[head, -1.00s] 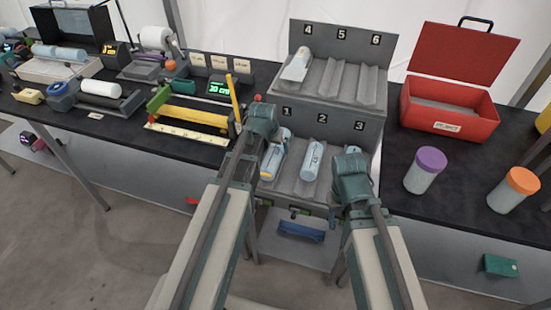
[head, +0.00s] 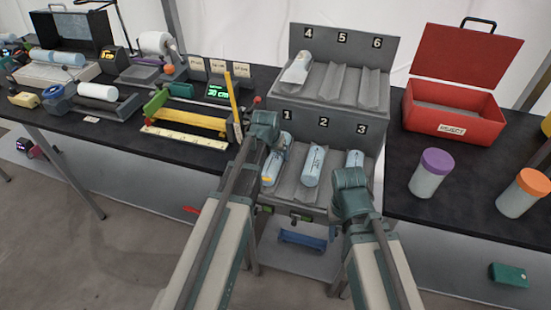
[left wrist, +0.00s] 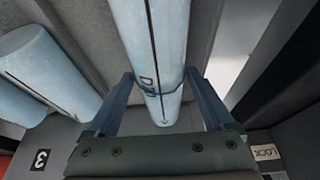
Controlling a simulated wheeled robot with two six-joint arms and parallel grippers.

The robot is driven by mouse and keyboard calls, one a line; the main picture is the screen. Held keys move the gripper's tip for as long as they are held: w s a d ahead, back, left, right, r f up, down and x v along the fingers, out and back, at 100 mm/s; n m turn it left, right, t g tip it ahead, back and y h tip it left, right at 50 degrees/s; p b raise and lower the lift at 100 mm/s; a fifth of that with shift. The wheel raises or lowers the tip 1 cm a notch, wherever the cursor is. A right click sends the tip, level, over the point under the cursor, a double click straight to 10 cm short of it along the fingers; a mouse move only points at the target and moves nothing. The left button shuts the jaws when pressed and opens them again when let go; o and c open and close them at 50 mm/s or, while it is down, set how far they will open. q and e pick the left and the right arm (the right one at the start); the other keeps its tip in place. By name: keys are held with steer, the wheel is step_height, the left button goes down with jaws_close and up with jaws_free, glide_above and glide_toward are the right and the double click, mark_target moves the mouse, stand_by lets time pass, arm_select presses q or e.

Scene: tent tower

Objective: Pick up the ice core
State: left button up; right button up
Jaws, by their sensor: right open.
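My left gripper (head: 265,124) is over the left lane of the lower tray. In the left wrist view its two fingers (left wrist: 160,84) flank a pale blue ice core (left wrist: 165,45) with a dark line, an arrow and lettering. Whether the fingertips press on it is unclear. In the head view this appears to be the core in lane 1 (head: 275,165), partly hidden by my arm. Other pale blue cores lie in lane 2 (head: 313,165) and lane 3 (head: 355,159). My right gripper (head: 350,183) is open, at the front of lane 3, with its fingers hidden.
The upper tray (head: 357,85) holds a core (head: 297,69) in lane 4; lanes 5 and 6 are empty. A red open box (head: 455,118) and lidded jars (head: 431,175) stand right. A yellow measuring cradle (head: 190,118) with a ruler (head: 185,138) stands left.

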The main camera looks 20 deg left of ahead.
arm_select(q)
jaws_close()
steer(key=shift+r, duration=0.1)
stand_by(0.4)
step_height(320, 180, up, 10)
steer(key=p, duration=1)
